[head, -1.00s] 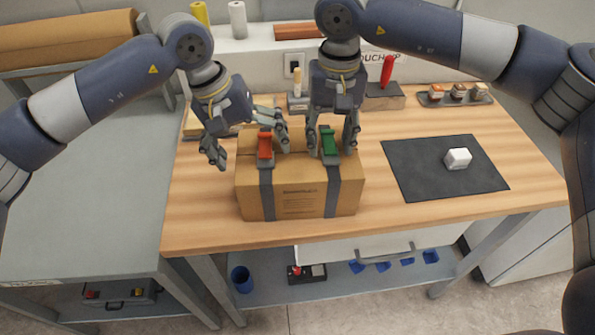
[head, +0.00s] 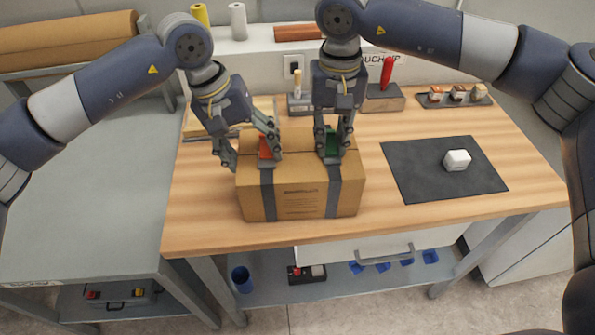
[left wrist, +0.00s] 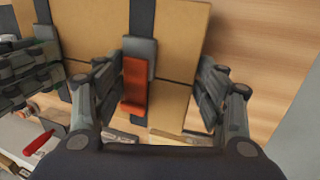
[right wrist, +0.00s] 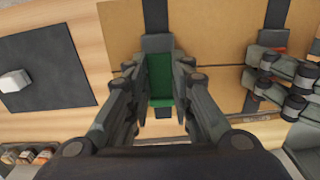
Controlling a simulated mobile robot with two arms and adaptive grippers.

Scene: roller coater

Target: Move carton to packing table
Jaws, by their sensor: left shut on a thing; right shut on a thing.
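The carton (head: 300,205) is a closed brown box with two dark straps. It sits on the wooden workbench (head: 215,235). A red handle (left wrist: 135,85) and a green handle (right wrist: 159,78) stand on its straps. My right gripper (head: 334,155) is shut on the green handle, which is mostly hidden in the head view. The grey table (head: 95,215) at the left has a bare top and a label on its front edge, too small to read.
A dark mat (head: 420,175) with a white block (head: 457,160) lies right of the carton. Tool holders (head: 383,100) and a rack of small jars (head: 455,95) line the bench's back. A brown roll (head: 65,40) lies behind the grey table.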

